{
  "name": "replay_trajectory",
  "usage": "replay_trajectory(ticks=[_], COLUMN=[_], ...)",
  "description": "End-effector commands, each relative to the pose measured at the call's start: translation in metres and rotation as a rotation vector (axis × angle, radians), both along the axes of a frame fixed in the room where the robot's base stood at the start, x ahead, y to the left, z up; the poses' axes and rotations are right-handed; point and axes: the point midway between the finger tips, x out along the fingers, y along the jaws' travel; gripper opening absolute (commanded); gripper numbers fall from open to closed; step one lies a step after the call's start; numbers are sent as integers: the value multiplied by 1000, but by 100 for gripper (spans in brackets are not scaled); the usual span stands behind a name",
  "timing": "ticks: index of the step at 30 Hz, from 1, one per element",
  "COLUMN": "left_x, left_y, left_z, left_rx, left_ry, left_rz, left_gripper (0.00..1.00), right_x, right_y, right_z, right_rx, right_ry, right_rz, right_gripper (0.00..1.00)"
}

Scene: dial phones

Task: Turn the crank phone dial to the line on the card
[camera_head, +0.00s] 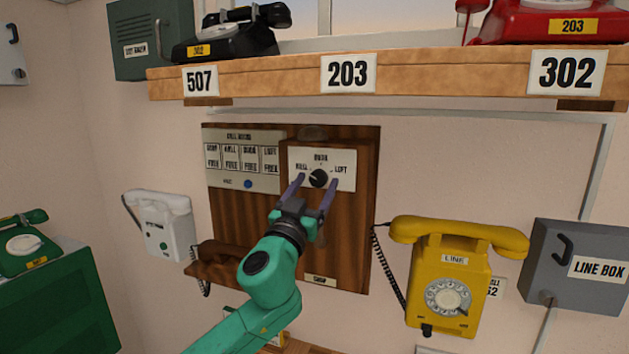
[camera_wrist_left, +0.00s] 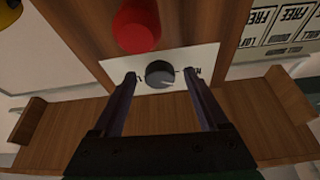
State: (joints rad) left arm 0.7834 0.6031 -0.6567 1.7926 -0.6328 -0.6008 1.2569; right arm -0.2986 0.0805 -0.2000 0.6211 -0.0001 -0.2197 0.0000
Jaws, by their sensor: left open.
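The crank phone (camera_head: 350,225) is a brown wooden wall unit. Its black round dial (camera_head: 318,178) sits on a white plate with line names around it, one reading LOFT at the right. The dial also shows in the left wrist view (camera_wrist_left: 159,73). My left gripper (camera_head: 317,184) is open, with one finger on each side of the dial; I cannot tell whether they touch it. A white board (camera_head: 243,186) with several name cells, most marked FREE, is left of the dial. I cannot tell which card names the line. My right gripper is not in view.
A wooden shelf (camera_head: 450,75) with number labels runs above. A yellow dial phone (camera_head: 447,285) and grey line box (camera_head: 570,268) are at right. A white phone (camera_head: 162,225) is at left. A red round part (camera_wrist_left: 136,26) is close to the dial in the wrist view.

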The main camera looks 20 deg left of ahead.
Motion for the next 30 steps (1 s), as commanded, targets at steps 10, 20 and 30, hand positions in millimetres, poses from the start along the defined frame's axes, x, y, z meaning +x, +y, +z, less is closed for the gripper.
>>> replay_trajectory(ticks=[10, 20, 30], left_x=[0, -1, 0], left_y=[0, 0, 2], left_z=[-1, -1, 2], left_rx=[0, 29, 214], left_ry=[0, -2, -15], left_rz=[0, -1, -1], left_gripper=[0, 0, 0], right_x=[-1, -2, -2], right_y=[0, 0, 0], right_z=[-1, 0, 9], right_rx=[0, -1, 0], right_ry=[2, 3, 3], right_rz=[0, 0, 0], right_gripper=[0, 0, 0])
